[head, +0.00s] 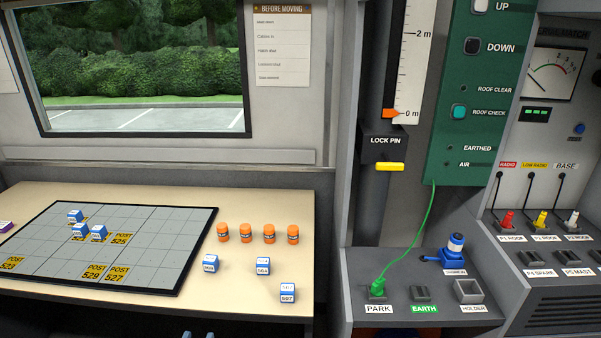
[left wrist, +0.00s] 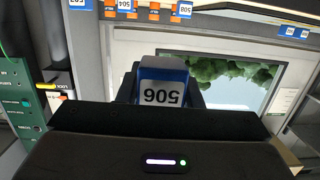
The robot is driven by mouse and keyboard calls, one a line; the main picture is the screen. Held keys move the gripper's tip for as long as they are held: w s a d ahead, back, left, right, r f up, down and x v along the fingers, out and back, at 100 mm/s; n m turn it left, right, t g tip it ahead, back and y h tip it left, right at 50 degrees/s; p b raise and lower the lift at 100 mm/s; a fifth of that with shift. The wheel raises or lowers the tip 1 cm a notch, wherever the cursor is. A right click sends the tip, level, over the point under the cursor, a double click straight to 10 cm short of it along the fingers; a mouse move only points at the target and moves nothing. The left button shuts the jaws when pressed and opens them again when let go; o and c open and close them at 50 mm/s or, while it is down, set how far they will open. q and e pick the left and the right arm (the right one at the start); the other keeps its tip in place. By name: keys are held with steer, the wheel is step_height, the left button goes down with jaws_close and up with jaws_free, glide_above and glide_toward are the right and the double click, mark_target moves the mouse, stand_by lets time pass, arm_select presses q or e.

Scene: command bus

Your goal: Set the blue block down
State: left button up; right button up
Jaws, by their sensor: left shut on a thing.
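In the left wrist view my left gripper (left wrist: 163,72) is shut on a blue block (left wrist: 163,92) with a white face marked 506, which appears upside down. In the head view only small bits of my left gripper (head: 199,335) show at the bottom edge, in front of the table; the held block is not clear there. The dark-framed grey map board (head: 150,242) lies on the table (head: 235,305), with yellow post labels 523, 525, 527 and 529. My right gripper is not in view.
Three blue-and-white blocks stand on the board's upper part, near a block (head: 98,233). Blocks 508 (head: 210,263), 504 (head: 263,266) and 507 (head: 288,293) stand right of the board, below several orange cylinders (head: 245,233). The board's lower middle and right squares are clear of blocks.

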arm_select(q)
steer(key=shift+w, duration=0.1)
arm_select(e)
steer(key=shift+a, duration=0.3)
arm_select(q)
steer(key=w+f, duration=0.2)
steer(key=w, duration=0.4)
steer(key=shift+d+f+h, duration=0.15)
steer(key=shift+d+h, duration=0.15)
steer(key=shift+d, duration=0.05)
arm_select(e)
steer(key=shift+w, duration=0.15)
arm_select(q)
steer(key=shift+w, duration=0.1)
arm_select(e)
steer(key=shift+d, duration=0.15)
